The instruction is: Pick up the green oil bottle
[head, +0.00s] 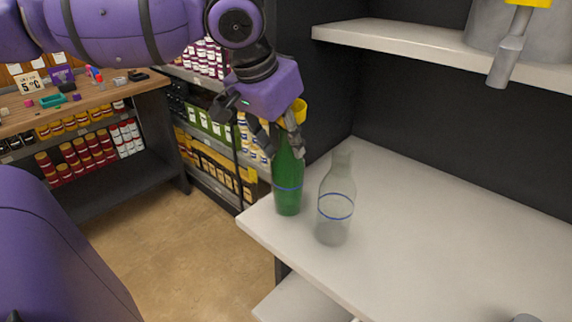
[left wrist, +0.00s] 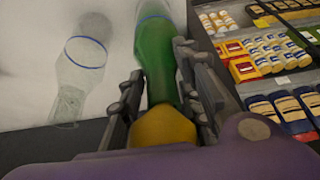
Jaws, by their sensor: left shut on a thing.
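The green oil bottle (head: 288,185) has a blue band and a yellow cap. It is upright at the left corner of the white shelf in the head view; whether its base touches the shelf I cannot tell. My left gripper (head: 288,128) is shut on its neck from above. In the left wrist view the bottle (left wrist: 157,55) lies between the two fingers (left wrist: 160,95), with the yellow cap nearest the camera. My right gripper is not in view.
A clear bottle (head: 335,205) with a blue band stands close to the right of the green one. The white shelf (head: 430,240) is mostly bare to the right. An upper shelf (head: 400,40) holds a grey machine (head: 510,50). A wooden table (head: 80,108) and stocked racks stand at left.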

